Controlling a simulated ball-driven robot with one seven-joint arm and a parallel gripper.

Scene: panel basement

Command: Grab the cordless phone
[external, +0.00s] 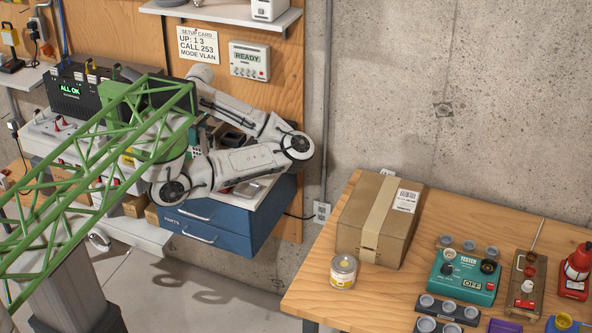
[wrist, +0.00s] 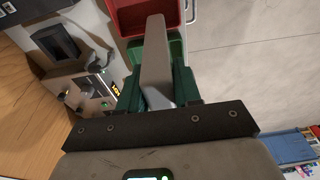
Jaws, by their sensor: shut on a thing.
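In the wrist view, my gripper (wrist: 158,88) has its green fingers closed on the sides of a long, pale grey, tapered handset (wrist: 156,55), which I take to be the cordless phone. The handset sticks out beyond the fingertips, and its lower end runs down between the fingers. Its keypad or screen does not show. In the external view my arm is folded over the blue drawer unit; the gripper and the phone are hidden there behind my arm and the green lattice.
In the wrist view, a device with a dark recess (wrist: 62,43) and a red bin (wrist: 130,16) lie close by. In the external view, a blue drawer unit (external: 213,216) stands below my arm. A wooden table (external: 391,283) at right holds a cardboard box (external: 352,213) and a green tester (external: 449,284).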

